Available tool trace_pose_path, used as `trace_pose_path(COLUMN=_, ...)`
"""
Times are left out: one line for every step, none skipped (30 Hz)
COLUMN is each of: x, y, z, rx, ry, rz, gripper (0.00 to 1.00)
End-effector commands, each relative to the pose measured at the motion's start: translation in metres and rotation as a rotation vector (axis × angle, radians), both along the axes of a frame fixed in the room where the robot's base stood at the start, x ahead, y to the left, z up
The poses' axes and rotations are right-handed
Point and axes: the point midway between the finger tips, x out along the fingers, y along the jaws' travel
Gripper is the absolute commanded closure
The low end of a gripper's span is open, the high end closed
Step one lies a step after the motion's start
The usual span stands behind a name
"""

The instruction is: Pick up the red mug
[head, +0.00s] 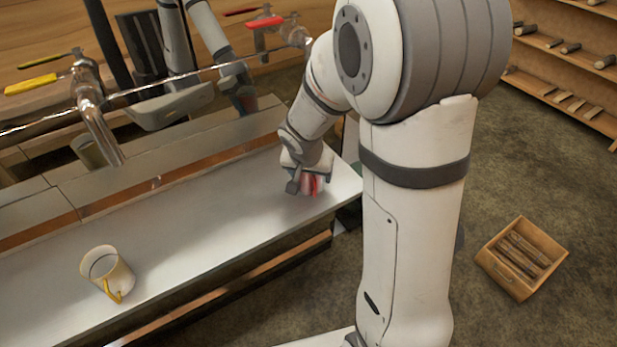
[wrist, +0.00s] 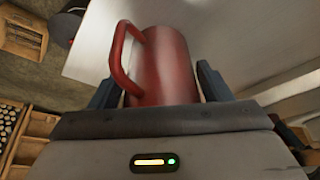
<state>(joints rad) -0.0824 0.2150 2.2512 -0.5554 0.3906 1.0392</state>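The red mug (wrist: 163,70) sits between the two fingers of my gripper (wrist: 160,85) in the wrist view, its handle toward the left finger. In the head view, a small part of the red mug (head: 313,186) shows under my gripper (head: 305,183), at the right end of the pale counter (head: 200,235). The fingers stand on either side of the mug, very close to its wall. I cannot tell whether they press on it. My gripper hides most of the mug in the head view, and its contact with the counter is unclear.
Taps with yellow (head: 32,84) and red (head: 264,22) handles rise behind the counter. A wooden crate (head: 500,277) sits on the floor at the right. The counter between the mugs is clear.

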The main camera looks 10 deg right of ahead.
Motion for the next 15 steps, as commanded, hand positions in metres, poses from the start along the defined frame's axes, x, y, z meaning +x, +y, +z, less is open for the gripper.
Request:
trace_pose_path(x=0.0000, y=-0.0001, z=0.0001, rx=0.000, ry=0.000, rz=0.000, gripper=0.33)
trace_pose_path(x=0.0000, y=-0.0002, z=0.0001, rx=0.000, ry=0.000, rz=0.000, gripper=0.35)
trace_pose_path(x=0.0000, y=-0.0002, z=0.0001, rx=0.000, ry=0.000, rz=0.000, gripper=0.38)
trace_pose_path(x=0.0000, y=-0.0002, z=0.0001, rx=0.000, ry=0.000, rz=0.000, gripper=0.41)
trace_pose_path(x=0.0000, y=-0.0002, z=0.0001, rx=0.000, ry=0.000, rz=0.000, gripper=0.43)
trace_pose_path(x=-0.0001, y=-0.0003, z=0.0001, rx=0.000, ry=0.000, rz=0.000, gripper=0.47)
trace_pose_path(x=-0.0001, y=-0.0003, z=0.0001, rx=0.000, ry=0.000, rz=-0.001, gripper=0.49)
trace_pose_path(x=-0.0001, y=-0.0004, z=0.0001, rx=0.000, ry=0.000, rz=-0.001, gripper=0.52)
trace_pose_path(x=-0.0001, y=-0.0004, z=0.0001, rx=0.000, ry=0.000, rz=-0.001, gripper=0.55)
trace_pose_path(x=-0.0001, y=-0.0004, z=0.0001, rx=0.000, ry=0.000, rz=-0.001, gripper=0.57)
trace_pose_path(x=-0.0001, y=-0.0004, z=0.0001, rx=0.000, ry=0.000, rz=-0.001, gripper=0.60)
trace_pose_path(x=-0.0002, y=-0.0005, z=0.0001, rx=0.000, ry=0.000, rz=-0.001, gripper=0.63)
trace_pose_path(x=-0.0002, y=-0.0005, z=0.0001, rx=0.000, ry=0.000, rz=-0.001, gripper=0.65)
trace_pose_path(x=-0.0002, y=-0.0005, z=0.0001, rx=0.000, ry=0.000, rz=-0.001, gripper=0.68)
trace_pose_path(x=-0.0002, y=-0.0006, z=0.0000, rx=0.000, ry=0.000, rz=-0.001, gripper=0.71)
